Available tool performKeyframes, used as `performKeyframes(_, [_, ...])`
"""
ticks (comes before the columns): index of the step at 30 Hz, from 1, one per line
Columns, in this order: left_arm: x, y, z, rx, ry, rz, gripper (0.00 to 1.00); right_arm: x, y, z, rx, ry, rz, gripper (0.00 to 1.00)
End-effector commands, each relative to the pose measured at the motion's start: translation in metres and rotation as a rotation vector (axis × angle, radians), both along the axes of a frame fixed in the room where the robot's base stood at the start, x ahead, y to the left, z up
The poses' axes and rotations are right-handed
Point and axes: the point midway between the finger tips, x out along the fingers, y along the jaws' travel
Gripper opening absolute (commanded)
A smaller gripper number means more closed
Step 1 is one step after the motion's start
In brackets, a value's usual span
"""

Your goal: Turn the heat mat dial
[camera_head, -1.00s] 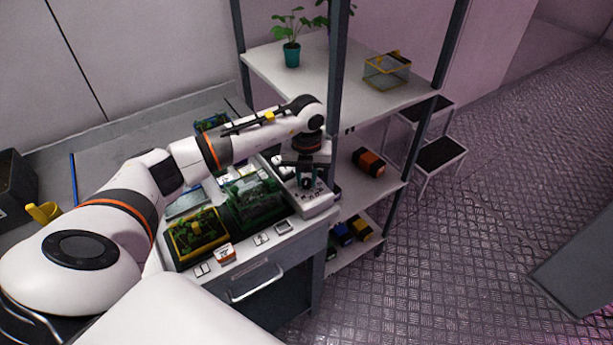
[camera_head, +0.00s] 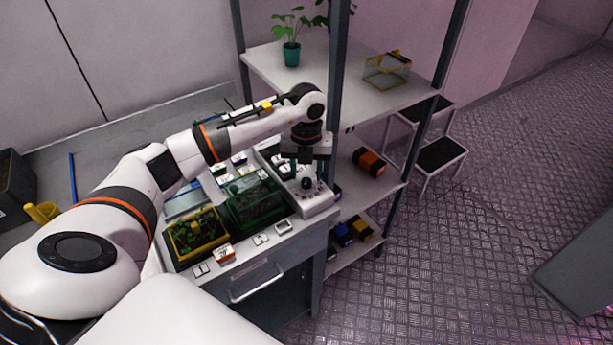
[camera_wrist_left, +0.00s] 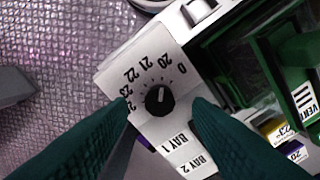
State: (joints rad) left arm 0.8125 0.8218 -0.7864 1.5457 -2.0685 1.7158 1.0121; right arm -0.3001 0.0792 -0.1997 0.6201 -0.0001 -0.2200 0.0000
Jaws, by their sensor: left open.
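The heat mat dial (camera_wrist_left: 159,100) is a round black knob with a pale pointer line on a white panel (camera_wrist_left: 150,62) marked with numbers such as 20, 21, 22 and 23. In the head view the dial (camera_head: 307,183) is a small dark knob at the front end of the white panel (camera_head: 318,205). My left gripper (camera_head: 303,163) is above the panel, pointing down, just above the dial. In the left wrist view its two dark green fingers (camera_wrist_left: 162,118) are spread apart, with the dial between and beyond their tips. Nothing is held. My right gripper is not in view.
A green-framed propagator box (camera_head: 255,213) and a yellow-rimmed plant tray (camera_head: 196,251) stand left of the panel. A dark shelf post (camera_head: 334,120) rises close behind my left wrist. Labelled cards (camera_head: 224,253) lie along the bench front. A step stool (camera_head: 441,154) stands beyond the shelf.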

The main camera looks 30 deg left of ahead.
Motion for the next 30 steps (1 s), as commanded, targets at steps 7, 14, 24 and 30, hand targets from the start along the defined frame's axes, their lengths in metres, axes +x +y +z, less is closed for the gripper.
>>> performKeyframes(7, [0.001,0.0,0.053,0.0,-0.007,-0.001,0.46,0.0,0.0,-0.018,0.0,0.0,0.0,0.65])
performKeyframes(14, [0.001,0.0,0.088,0.0,-0.004,0.0,0.46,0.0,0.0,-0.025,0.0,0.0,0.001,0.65])
performKeyframes(24, [0.0,0.0,0.098,0.0,0.0,0.0,0.46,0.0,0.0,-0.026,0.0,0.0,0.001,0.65])
performKeyframes(30, [0.0,0.0,0.098,-0.001,-0.001,-0.001,0.46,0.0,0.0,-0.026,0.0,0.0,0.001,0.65])
